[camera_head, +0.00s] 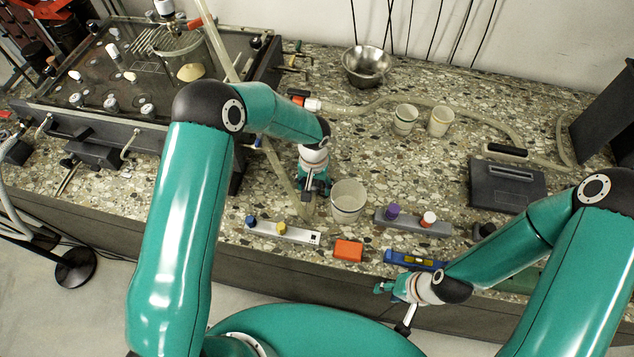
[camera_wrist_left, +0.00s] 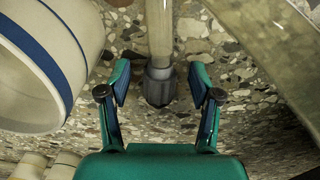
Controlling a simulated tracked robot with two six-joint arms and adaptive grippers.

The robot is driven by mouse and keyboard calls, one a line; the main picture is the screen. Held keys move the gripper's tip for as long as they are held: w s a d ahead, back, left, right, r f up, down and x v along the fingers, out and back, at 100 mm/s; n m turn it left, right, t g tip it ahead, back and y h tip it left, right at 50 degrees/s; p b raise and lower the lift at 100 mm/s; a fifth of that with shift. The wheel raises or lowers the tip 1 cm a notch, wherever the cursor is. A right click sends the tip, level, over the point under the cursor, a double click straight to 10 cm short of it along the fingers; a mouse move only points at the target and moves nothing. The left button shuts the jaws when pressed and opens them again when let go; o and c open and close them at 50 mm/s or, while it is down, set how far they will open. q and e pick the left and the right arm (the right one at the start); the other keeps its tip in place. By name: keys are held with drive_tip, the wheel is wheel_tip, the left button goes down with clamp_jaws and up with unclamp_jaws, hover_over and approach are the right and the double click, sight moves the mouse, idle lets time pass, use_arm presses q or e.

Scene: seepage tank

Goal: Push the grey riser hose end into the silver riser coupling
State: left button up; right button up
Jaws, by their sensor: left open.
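The riser hose (camera_wrist_left: 160,30) comes down from the top of the left wrist view as a pale tube with a dark grey end (camera_wrist_left: 159,86). My left gripper (camera_wrist_left: 158,92) is open, with one finger on each side of that grey end and gaps showing on both sides. In the head view my left gripper (camera_head: 311,193) is low over the stone counter, beside the pale hose (camera_head: 280,168) and left of a white cup. My right gripper (camera_head: 390,288) hangs at the counter's front edge; its finger opening is unclear. I cannot pick out the silver riser coupling.
A white cup with a blue band (camera_head: 347,198) stands close to my left gripper, also large in the wrist view (camera_wrist_left: 40,60). The glass tank (camera_head: 110,80) is at left. Trays (camera_head: 283,233), an orange block (camera_head: 348,250) and a blue level (camera_head: 413,260) line the front.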

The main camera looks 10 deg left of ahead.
use_arm(q)
drive_tip(key=shift+f, duration=0.15)
clamp_jaws()
idle(0.4)
